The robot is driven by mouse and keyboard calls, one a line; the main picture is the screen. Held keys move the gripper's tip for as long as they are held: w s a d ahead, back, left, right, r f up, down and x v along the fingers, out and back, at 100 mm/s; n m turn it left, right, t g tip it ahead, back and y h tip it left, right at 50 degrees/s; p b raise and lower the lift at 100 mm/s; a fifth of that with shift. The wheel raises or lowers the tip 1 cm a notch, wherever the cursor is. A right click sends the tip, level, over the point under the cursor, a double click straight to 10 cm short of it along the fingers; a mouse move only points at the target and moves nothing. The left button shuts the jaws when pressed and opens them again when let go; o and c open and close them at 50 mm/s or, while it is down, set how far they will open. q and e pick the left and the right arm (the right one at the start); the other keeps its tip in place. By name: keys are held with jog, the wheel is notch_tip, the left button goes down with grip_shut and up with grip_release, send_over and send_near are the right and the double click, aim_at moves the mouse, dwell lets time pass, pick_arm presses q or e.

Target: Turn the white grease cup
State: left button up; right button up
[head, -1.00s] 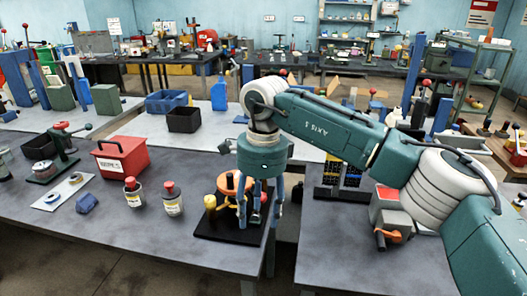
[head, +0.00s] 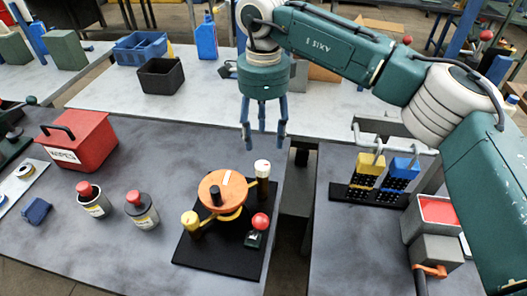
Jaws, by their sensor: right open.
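The white grease cup (head: 262,168) stands upright at the back right of a black base plate (head: 215,258). A yellow cup (head: 190,218) stands at the front left of the plate. An orange disc (head: 222,190) with a pale mark and a dark centre knob lies between them. A red ball knob (head: 260,221) is at the plate's right side. My right gripper (head: 264,141) points down with its fingers spread and empty, and shows just above the white cup in the picture, apart from it. My left gripper is out of view.
Two bottles with red caps (head: 90,198) (head: 141,208) stand left of the plate, near a red wipes box (head: 77,142). A gap separates this table from the right one, which holds yellow and blue padlocks (head: 368,171) (head: 403,172) and a grey box (head: 433,228).

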jog(key=p, duration=0.2)
send_over(264, 164)
jog(key=f, duration=0.4)
jog(key=shift+s+f, duration=0.1)
jog(key=shift+s, duration=0.3)
jog(key=f, duration=0.3)
jog(key=f+p, duration=0.1)
jog(key=shift+w+f, duration=0.15)
jog(key=shift+w, duration=0.2)
jog(key=shift+s+f, duration=0.1)
jog(key=shift+f, duration=0.5)
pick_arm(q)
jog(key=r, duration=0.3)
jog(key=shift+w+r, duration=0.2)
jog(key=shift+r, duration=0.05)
pick_arm(e)
jog(key=c, duration=1.1)
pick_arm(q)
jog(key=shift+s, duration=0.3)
pick_arm(e)
jog(key=shift+c, duration=0.2)
